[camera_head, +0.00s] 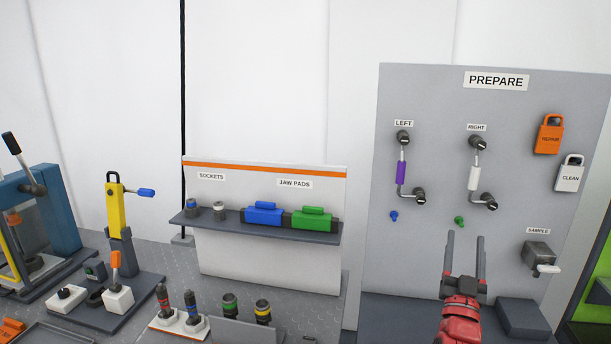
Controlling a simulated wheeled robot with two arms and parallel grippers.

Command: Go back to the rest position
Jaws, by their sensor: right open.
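My right gripper (465,257) shows at the lower right, its red wrist coming up from the bottom edge. Its two grey fingers point up and stand apart, with nothing between them. It is in front of the lower part of the grey PREPARE panel (440,100), below the small green knob (459,221). My left gripper is not in view.
The panel carries a purple tube (401,173), a white tube (474,178), padlock-shaped tags and a sample spout (540,256). A shelf (330,238) holds sockets and blue and green jaw pads. A yellow tool (117,210) and a blue press (62,215) stand left.

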